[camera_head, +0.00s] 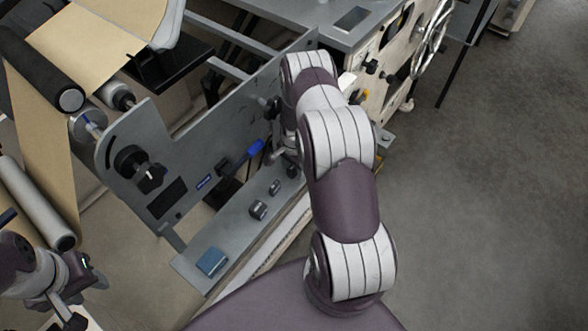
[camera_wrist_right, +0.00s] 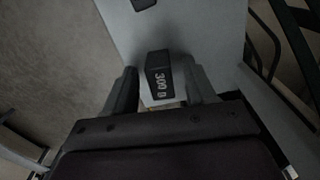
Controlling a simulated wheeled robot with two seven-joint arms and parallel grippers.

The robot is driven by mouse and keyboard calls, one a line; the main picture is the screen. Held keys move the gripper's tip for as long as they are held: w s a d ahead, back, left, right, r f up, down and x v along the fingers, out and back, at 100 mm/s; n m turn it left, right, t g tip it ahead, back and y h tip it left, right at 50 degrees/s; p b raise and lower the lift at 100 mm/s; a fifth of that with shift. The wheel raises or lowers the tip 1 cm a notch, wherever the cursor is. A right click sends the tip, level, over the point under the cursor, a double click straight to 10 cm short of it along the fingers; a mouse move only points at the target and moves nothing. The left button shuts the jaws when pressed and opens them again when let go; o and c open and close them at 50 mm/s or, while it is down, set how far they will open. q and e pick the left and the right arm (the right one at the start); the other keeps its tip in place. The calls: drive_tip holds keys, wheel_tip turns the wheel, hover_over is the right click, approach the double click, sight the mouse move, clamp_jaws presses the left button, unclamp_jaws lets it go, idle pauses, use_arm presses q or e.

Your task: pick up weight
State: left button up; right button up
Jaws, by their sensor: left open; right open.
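In the right wrist view, a small dark weight marked "300 g" (camera_wrist_right: 158,72) stands on a grey metal ledge (camera_wrist_right: 205,35). My right gripper (camera_wrist_right: 159,70) is open, with one finger on each side of the weight; I cannot tell whether they touch it. In the head view, my right arm reaches to the machine's ledge (camera_head: 236,235) and mostly hides its gripper. Small dark blocks (camera_head: 258,210) sit on that ledge; which one is the 300 g weight is unclear. My left gripper (camera_head: 68,312) is open at the lower left, away from the ledge.
A blue-topped block (camera_head: 212,262) lies at the ledge's near end. A grey upright plate with a black knob (camera_head: 150,178) stands behind the ledge. Rollers with brown paper (camera_head: 95,45) are at the left. Another dark block (camera_wrist_right: 142,4) shows in the wrist view. Open floor (camera_head: 490,200) lies right.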

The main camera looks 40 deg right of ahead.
drive_tip(key=shift+a, duration=0.1)
clamp_jaws()
drive_tip(key=shift+w+r, duration=0.1)
drive_tip(key=shift+r, duration=0.05)
